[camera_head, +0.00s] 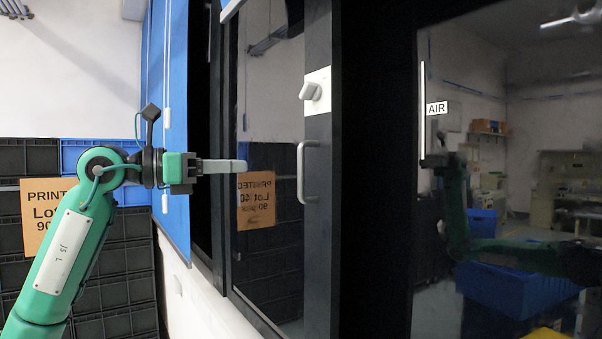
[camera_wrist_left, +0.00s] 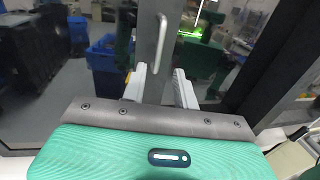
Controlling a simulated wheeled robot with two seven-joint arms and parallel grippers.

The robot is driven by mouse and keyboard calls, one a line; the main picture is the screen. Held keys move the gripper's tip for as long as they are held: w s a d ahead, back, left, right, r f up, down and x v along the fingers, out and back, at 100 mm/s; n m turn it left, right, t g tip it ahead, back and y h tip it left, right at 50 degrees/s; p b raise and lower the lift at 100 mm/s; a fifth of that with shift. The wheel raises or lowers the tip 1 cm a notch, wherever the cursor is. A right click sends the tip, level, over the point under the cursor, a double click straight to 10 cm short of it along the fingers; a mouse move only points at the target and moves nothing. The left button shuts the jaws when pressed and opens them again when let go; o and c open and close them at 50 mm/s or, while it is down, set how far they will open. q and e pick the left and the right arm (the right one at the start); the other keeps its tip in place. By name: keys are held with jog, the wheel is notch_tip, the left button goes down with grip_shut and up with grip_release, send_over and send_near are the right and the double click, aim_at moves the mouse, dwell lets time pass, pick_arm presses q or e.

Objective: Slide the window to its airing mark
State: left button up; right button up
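The window (camera_head: 319,235) has a dark-framed glass pane with a pale vertical bar handle (camera_head: 302,172) on its upright. A white latch (camera_head: 315,92) with a knob sits above the handle. The airing mark (camera_head: 437,108), a white label reading AIR beside a white vertical strip, is to the right. My left gripper (camera_head: 240,166) points at the pane, left of the handle in the head view. In the left wrist view its two fingers (camera_wrist_left: 160,72) are apart with nothing between them, and the handle (camera_wrist_left: 161,38) shows beyond them. My right gripper is not directly in view.
A blue blind (camera_head: 177,120) hangs left of the window. Dark crates (camera_head: 115,265) are stacked behind my left arm, with an orange printed sign (camera_head: 40,210) on them. The glass reflects crates, a sign and green arm parts.

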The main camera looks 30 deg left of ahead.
pick_arm(q)
jog(key=p, duration=0.7)
send_over(301, 193)
jog(key=shift+w+a, duration=0.15)
jog(key=shift+w, duration=0.2)
grip_shut()
